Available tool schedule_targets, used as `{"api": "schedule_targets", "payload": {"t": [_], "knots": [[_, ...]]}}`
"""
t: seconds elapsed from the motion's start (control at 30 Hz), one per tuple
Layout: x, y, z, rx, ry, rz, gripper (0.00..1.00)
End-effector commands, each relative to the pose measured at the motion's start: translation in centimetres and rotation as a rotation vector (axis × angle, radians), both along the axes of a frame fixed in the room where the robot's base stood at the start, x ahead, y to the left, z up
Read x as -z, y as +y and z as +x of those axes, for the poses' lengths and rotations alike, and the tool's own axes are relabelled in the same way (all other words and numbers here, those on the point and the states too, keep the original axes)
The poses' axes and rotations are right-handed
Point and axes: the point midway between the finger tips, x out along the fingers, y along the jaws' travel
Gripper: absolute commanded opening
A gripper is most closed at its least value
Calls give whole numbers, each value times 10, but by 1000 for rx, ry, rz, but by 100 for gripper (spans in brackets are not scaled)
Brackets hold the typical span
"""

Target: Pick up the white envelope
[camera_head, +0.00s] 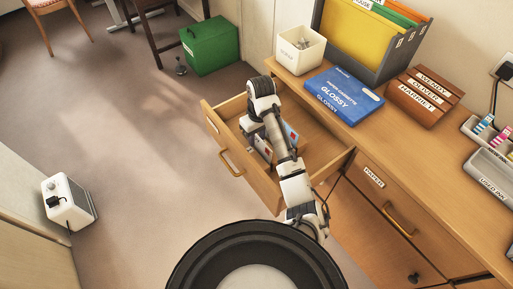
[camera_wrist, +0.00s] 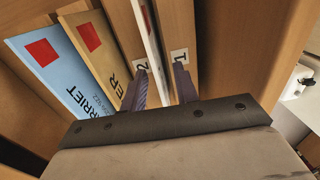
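The open drawer (camera_head: 232,155) holds upright envelopes. In the wrist view, a thin white envelope (camera_wrist: 149,30) stands nearly edge-on, with a bit of red on its face. My gripper (camera_wrist: 160,75) reaches down into the drawer with its two dark fingers apart, one on each side of the white envelope's line. Whether either finger touches it cannot be told. To the left stand a tan envelope (camera_wrist: 95,45) and a light blue envelope (camera_wrist: 50,65), each with a red square and black lettering. In the head view my arm hides much of the drawer's inside.
Wooden drawer walls (camera_wrist: 217,50) rise close to the right of my fingers. Small numbered tags (camera_wrist: 180,57) show near the fingertips. On the desk are a blue glossy paper box (camera_head: 343,94), a white bin (camera_head: 299,50) and a brown labelled rack (camera_head: 424,96).

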Motion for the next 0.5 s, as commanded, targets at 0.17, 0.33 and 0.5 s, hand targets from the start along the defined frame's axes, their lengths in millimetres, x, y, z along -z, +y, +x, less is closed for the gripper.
{"api": "schedule_targets", "payload": {"t": [0.17, 0.33, 0.5], "knots": [[9, 0, 0, 2, 0, -1, 30], [9, 0, 0, 2, -1, -2, 30], [8, 0, 0, 1, -1, -2, 8]]}}
